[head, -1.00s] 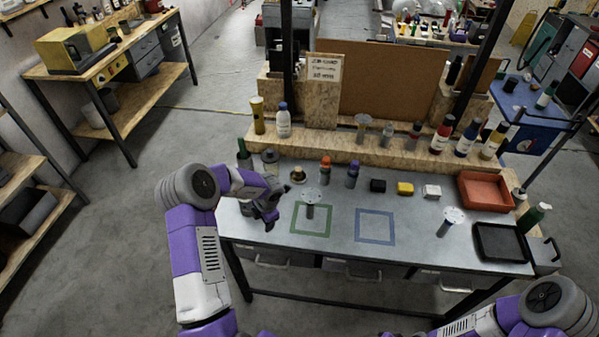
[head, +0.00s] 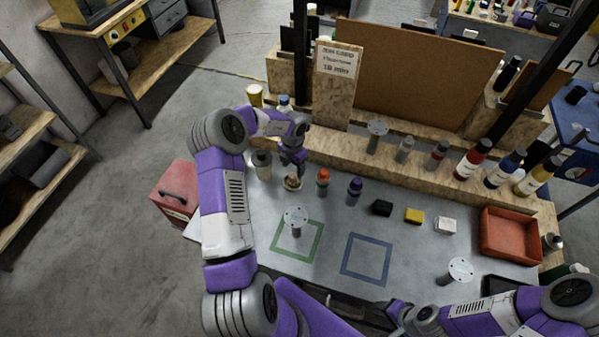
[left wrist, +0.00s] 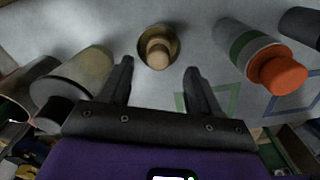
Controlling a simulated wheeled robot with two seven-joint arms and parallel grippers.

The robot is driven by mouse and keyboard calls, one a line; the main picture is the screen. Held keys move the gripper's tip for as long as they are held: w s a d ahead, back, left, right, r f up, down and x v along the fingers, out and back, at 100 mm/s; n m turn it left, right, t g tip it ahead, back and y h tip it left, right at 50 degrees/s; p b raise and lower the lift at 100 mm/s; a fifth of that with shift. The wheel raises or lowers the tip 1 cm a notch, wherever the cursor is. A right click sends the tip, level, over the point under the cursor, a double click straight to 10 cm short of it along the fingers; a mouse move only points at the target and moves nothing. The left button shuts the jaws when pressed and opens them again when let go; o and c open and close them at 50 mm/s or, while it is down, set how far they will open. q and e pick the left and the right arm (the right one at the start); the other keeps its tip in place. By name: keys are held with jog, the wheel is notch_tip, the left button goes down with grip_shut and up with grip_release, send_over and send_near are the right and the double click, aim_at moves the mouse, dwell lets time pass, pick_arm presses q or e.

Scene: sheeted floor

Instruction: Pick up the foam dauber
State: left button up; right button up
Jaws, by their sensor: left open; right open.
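A small round brass-coloured piece with a pale wooden knob (head: 292,181) stands on the grey bench top; I take it for the foam dauber, but its foam does not show. In the left wrist view the same dauber (left wrist: 158,47) is ahead of my left gripper (left wrist: 159,68), centred between its fingers, which do not touch it. The left gripper (head: 298,164) is open and empty, just behind the dauber in the head view. My right gripper (head: 396,309) is open near the bench's front edge, its fingers hard to make out.
A pale cylinder (head: 261,166) stands left of the dauber, an orange-topped bottle (head: 322,182) and a purple-topped bottle (head: 354,191) right of it. A disc-topped post (head: 296,218) stands nearer. The blue square outline (head: 367,259) is clear.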

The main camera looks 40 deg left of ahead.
aim_at(293, 175)
pick_arm(q)
jog(key=f, duration=0.6)
jog(key=shift+s+f, duration=0.2)
jog(key=shift+s, duration=0.1)
jog(key=shift+c, duration=0.3)
jog(key=c, duration=1.1)
jog(key=shift+o, duration=0.2)
notch_tip(293, 175, up, 10)
jog(key=shift+r, duration=0.1)
